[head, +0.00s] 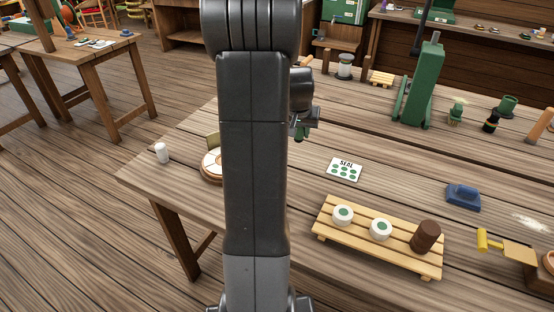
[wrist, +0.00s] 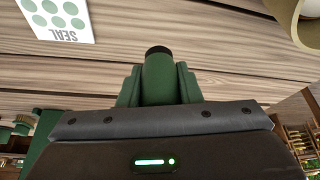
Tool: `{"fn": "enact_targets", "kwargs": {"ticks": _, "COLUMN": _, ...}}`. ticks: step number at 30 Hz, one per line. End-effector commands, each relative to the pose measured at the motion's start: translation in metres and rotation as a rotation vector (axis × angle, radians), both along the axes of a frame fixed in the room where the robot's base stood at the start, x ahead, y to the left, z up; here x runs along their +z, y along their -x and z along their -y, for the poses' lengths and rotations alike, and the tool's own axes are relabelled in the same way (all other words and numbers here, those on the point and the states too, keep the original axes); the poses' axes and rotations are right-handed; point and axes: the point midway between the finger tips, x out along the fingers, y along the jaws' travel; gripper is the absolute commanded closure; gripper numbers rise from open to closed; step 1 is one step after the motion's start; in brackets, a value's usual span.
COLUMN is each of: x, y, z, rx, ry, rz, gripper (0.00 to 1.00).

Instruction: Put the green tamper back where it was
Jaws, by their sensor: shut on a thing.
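My gripper (head: 303,126) is held above the far middle of the front table, partly hidden behind my arm in the head view. It is shut on the green tamper (wrist: 158,75), a green cylinder with a black end, which shows between the two green fingers in the wrist view. In the head view only a small green bit of the tamper (head: 299,134) shows under the gripper. The card marked SEAL (head: 344,169), white with green dots, lies on the table nearer to me; it also shows at the upper left of the wrist view (wrist: 57,17).
A slatted wooden rack (head: 330,234) holds two white tubs (head: 381,229) with green tops and a brown cylinder (head: 426,236). A blue block (head: 463,196) and a yellow-handled tool (head: 483,240) lie right. A round white item (head: 211,164) stands left. A green press (head: 419,88) stands behind.

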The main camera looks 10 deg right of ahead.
Motion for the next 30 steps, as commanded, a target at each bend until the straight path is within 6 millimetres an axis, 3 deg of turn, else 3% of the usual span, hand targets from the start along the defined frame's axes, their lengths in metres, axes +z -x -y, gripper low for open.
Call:
{"fn": "enact_targets", "kwargs": {"ticks": 6, "x": -0.04, "y": 0.002, "z": 0.002, "rx": -0.004, "ry": -0.002, "rz": -0.008, "gripper": 0.91}}
{"fn": "enact_targets", "kwargs": {"ticks": 20, "x": -0.092, "y": 0.002, "z": 0.001, "rx": -0.004, "ry": -0.001, "rz": -0.006, "gripper": 0.91}}
{"fn": "enact_targets", "kwargs": {"ticks": 30, "x": -0.098, "y": 0.001, "z": 0.001, "rx": -0.003, "ry": -0.001, "rz": -0.001, "gripper": 0.91}}
